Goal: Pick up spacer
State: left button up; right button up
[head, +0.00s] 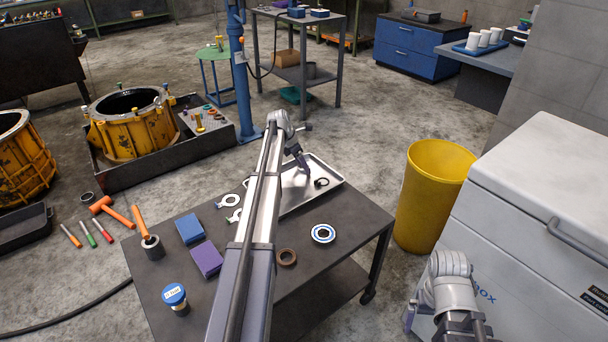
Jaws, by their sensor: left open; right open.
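No part is labelled as the spacer, and I cannot tell for sure which ring it is. A brown ring (287,257) lies flat on the dark table (345,245). A small black ring (321,183) lies in the metal tray (336,174). My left gripper (304,168) is open above the tray, to the left of the black ring and apart from it. Its arm crosses the table and hides part of it. My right gripper (410,317) is open at the lower right, away from the table.
White washers (228,200), blue (189,228) and purple (206,259) blocks, a blue-lidded jar (175,297) and a grey sleeve (152,247) with an orange handle are on the table. A yellow bin (430,195) and white chest (540,210) stand right.

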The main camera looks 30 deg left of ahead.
pick_arm(q)
jog(key=c, duration=1.2)
jog(key=shift+r, duration=0.1)
notch_tip(320, 180, up, 10)
jog(key=p, duration=1)
